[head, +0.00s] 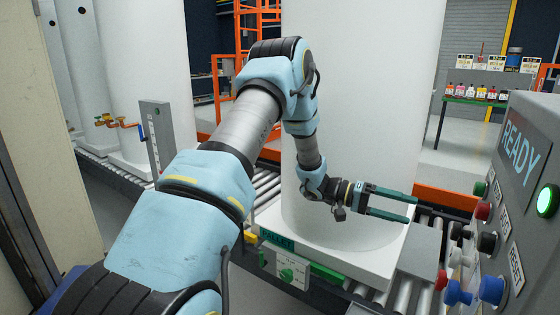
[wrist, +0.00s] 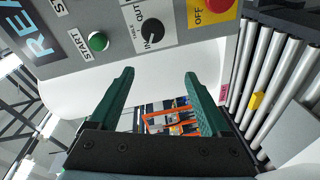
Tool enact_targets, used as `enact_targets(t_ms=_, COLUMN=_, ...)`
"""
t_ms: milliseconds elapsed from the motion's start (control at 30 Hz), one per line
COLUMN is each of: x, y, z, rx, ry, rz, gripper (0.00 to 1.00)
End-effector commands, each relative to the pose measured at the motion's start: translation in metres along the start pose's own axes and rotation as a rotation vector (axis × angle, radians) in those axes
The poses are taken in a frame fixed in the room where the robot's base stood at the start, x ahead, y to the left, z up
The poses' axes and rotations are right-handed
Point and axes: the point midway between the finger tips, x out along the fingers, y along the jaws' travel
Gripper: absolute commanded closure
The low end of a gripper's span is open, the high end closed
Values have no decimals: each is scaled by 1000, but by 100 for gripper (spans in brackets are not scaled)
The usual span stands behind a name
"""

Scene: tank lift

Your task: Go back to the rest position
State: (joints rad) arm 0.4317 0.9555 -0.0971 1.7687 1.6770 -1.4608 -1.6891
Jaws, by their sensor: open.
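My gripper (head: 413,207) is open and empty, in front of the large white tank (head: 355,120) and pointing right in the head view. In the wrist view its two green fingers (wrist: 158,88) stand apart with nothing between them. The control panel (head: 535,140) stands at the right of the head view, with a gap between it and my fingertips. Its display reads READY and a green button (head: 547,201) is lit. The wrist view also shows the panel's green START button (wrist: 98,41), a black selector knob (wrist: 152,32) and part of a red OFF button.
The tank stands on a pale base on a roller conveyor (wrist: 265,80). A small box with a green knob (head: 287,274) sits at the conveyor's front. More white tanks (head: 115,70) stand at left. A table with bottles (head: 475,100) is at the back right.

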Motion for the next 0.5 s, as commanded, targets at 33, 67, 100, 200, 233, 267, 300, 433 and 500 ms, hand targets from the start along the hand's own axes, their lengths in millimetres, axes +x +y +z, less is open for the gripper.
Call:
enact_targets(t_ms=33, x=-12, y=2, z=-18, rx=59, ry=81, rz=-74, gripper=19)
enact_targets(t_ms=67, x=-21, y=1, z=-29, rx=100, ry=138, rz=-134, gripper=19)
enact_targets(t_ms=100, x=-37, y=-1, z=-46, rx=156, ry=219, rz=-226, gripper=19)
enact_targets(t_ms=200, x=-95, y=-5, z=-78, rx=271, ry=405, rz=-508, gripper=19)
enact_targets(t_ms=233, x=-115, y=-6, z=-84, rx=293, ry=450, rz=-599, gripper=19)
enact_targets(t_ms=267, x=-137, y=-6, z=-86, rx=307, ry=489, rz=-691, gripper=19)
enact_targets(t_ms=300, x=-166, y=-6, z=-87, rx=316, ry=532, rz=-812, gripper=19)
enact_targets(t_ms=433, x=-256, y=0, z=-58, rx=266, ry=595, rz=-1174, gripper=19)
enact_targets(t_ms=500, x=-296, y=7, z=-26, rx=195, ry=586, rz=-1337, gripper=19)
